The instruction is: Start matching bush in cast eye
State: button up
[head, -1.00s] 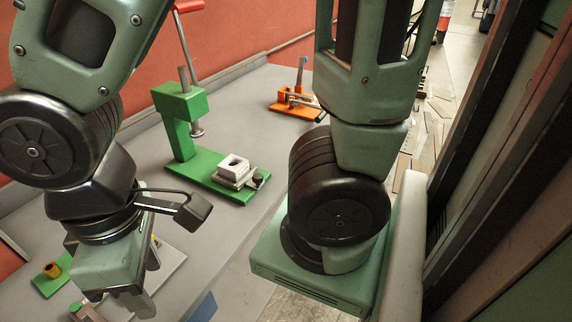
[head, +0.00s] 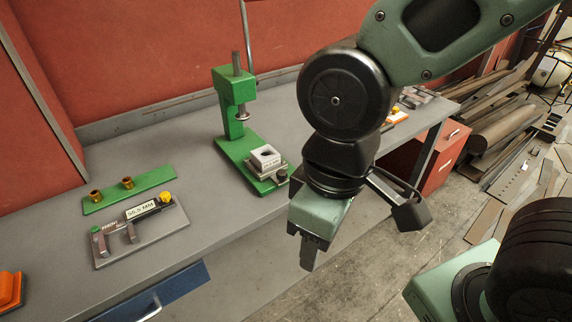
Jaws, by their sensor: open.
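Two brass bushes stand on a green strip (head: 150,187) at the bench's left: a left bush (head: 96,196) and a right bush (head: 128,183). The cast eye appears to be the pale block with a dark hole (head: 266,157), held in a small grey fixture on the base of the green press (head: 235,95). The press ram is above it, with a gap. My gripper (head: 309,255) is open and points down in front of the bench edge, right of and nearer than the press. It is apart from the bushes and the block. Nothing shows between its fingers.
A gauge with a small MM readout and yellow knob (head: 139,230) lies on a grey plate in front of the bushes. An orange item (head: 9,290) is at the left edge. A blue drawer (head: 158,297) sits under the bench. The bench between gauge and press is clear.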

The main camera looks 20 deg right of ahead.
aim_at(263, 163)
jog(key=i+j, duration=0.35)
jog(key=i, duration=0.2)
jog(key=i+j+u, duration=0.15)
jog(key=u, duration=0.3)
jog(key=i+u, duration=0.45)
jog(key=u, duration=0.85)
jog(key=k+j, duration=0.05)
